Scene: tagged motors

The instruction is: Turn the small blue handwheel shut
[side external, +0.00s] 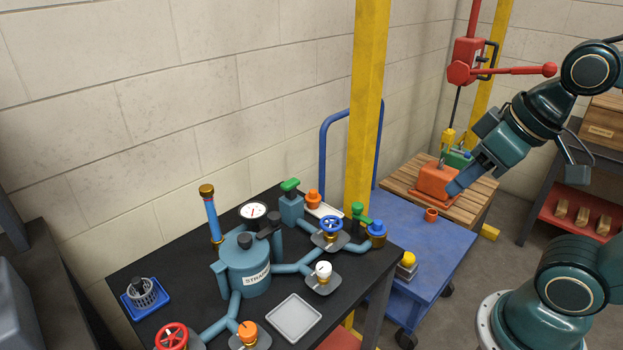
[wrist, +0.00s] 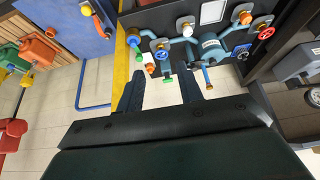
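The small blue handwheel (side external: 331,226) sits on a grey flanged valve on the pipework at the right part of the black bench, with a yellow-orange hub. In the wrist view a blue wheel (wrist: 162,54) shows small and far off, beyond the fingertips. My gripper (side external: 458,185) is at the right in the side view, well away from the handwheel, in front of the orange motor over the wooden pallet. In the wrist view my gripper (wrist: 161,82) has its two dark fingers spread apart with nothing between them. How far the valve is turned cannot be told.
A red handwheel (side external: 171,337), an orange knob (side external: 247,332) and a white knob (side external: 323,269) share the bench. A yellow post (side external: 366,100) rises behind the bench.

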